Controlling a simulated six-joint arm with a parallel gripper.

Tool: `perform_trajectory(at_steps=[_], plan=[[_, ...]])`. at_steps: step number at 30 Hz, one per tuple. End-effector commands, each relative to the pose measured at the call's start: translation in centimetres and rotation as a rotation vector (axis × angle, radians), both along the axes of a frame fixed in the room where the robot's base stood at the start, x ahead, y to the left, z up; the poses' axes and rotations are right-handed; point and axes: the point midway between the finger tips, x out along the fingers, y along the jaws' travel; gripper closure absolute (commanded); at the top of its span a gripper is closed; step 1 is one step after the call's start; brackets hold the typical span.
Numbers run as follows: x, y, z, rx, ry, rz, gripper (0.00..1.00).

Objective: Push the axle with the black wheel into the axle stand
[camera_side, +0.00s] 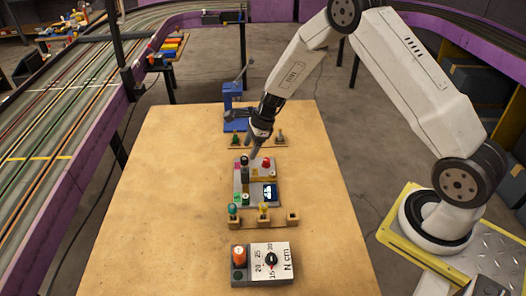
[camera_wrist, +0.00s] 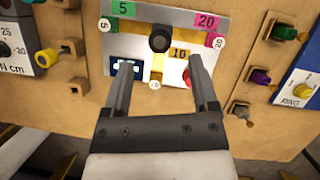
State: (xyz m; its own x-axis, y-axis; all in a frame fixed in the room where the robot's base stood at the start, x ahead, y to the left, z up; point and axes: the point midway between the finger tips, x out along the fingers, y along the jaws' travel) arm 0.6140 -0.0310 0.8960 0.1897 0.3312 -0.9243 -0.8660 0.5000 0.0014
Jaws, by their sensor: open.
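A black round wheel (camera_wrist: 160,38) stands on a grey panel with yellow slots (camera_wrist: 190,17), between green 5, pink 20 and yellow 10 labels. It also shows as a dark upright piece (camera_side: 244,161) in the side view. Its axle below is hidden in the wrist view. My gripper (camera_wrist: 161,82) is open and empty. In the wrist view the wheel appears ahead of the gap between its fingers. In the side view my gripper (camera_side: 254,151) hangs tilted at the panel's back edge. Which piece is the axle stand I cannot tell; a wooden rack (camera_side: 248,222) has an empty hole at its right.
The rack holds teal and yellow pieces. A back rack (camera_side: 258,143) holds green and grey pieces. A torque box (camera_side: 270,264) stands in front and a blue press (camera_side: 235,115) behind. The wooden table (camera_side: 165,200) is clear on the left.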

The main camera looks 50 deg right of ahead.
Motion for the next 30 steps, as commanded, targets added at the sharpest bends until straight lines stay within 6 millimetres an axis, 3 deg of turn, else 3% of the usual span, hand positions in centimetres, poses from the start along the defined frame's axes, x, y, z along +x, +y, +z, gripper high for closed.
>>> perform_trajectory(at_steps=[2, 6, 9, 17, 30], plan=[[0.0, 0.0, 0.0, 0.0, 0.0, 0.0, 0.28], [0.0, 0.1, 0.0, -0.002, 0.0, 0.006, 0.72], [0.1, 0.2, 0.1, -0.009, 0.001, 0.024, 1.0], [0.1, 1.0, 0.8, -0.064, 0.011, 0.156, 1.0], [0.6, 2.1, 3.0, -0.275, 0.053, 0.516, 1.0]])
